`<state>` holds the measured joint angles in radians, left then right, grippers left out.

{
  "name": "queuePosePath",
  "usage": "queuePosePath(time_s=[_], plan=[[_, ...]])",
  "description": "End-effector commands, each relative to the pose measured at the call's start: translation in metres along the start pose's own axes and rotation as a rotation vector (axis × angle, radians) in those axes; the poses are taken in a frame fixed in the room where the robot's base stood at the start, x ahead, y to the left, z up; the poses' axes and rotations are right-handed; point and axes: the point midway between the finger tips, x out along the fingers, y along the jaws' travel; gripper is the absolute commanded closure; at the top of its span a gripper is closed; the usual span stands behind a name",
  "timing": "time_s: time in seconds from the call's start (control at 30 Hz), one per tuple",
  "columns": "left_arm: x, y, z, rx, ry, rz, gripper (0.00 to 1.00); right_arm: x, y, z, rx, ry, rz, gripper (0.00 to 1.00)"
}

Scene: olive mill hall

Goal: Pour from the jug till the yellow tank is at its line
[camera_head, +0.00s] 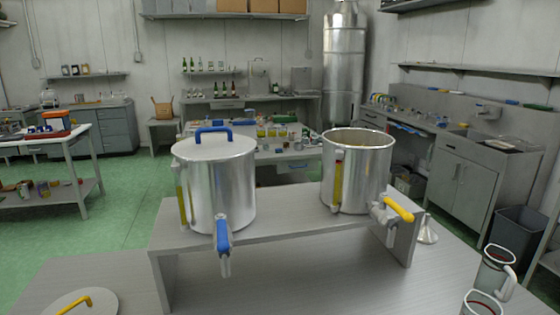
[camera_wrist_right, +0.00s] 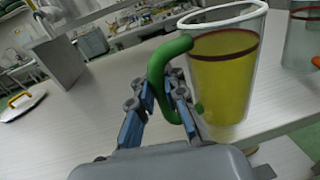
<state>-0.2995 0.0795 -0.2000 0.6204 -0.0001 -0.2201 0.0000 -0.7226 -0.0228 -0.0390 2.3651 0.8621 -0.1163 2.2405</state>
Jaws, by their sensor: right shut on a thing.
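The open metal yellow tank (camera_head: 358,172), with a yellow tap (camera_head: 398,208), stands on the right of a raised stand. Its sight tube (camera_head: 338,182) shows yellow liquid most of the way up; a level line is too small to make out. In the right wrist view, my right gripper (camera_wrist_right: 163,85) is shut on the green handle (camera_wrist_right: 158,75) of a clear jug (camera_wrist_right: 228,80). The jug looks upright at the table, with yellow liquid up to about its dark red band. My left gripper is not in view.
A lidded tank (camera_head: 218,180) with blue handle and tap stands left on the stand (camera_head: 290,222). A loose lid (camera_head: 85,302) with yellow handle lies front left. Two clear jugs (camera_head: 493,275) (camera_head: 480,304) stand at right. A funnel (camera_head: 427,232) is beside the stand.

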Motion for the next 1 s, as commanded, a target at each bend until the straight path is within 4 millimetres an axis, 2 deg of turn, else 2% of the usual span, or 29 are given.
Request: queuePosePath(time_s=[0.23,0.67,1.0], plan=[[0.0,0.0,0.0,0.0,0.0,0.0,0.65,-0.012,0.001,0.009,0.0,-0.004,-0.095,1.0],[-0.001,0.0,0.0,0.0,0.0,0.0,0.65,-0.013,0.001,0.011,-0.002,-0.004,-0.104,1.0],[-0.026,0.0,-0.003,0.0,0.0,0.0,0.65,-0.013,0.001,0.035,-0.002,-0.004,-0.103,1.0]])
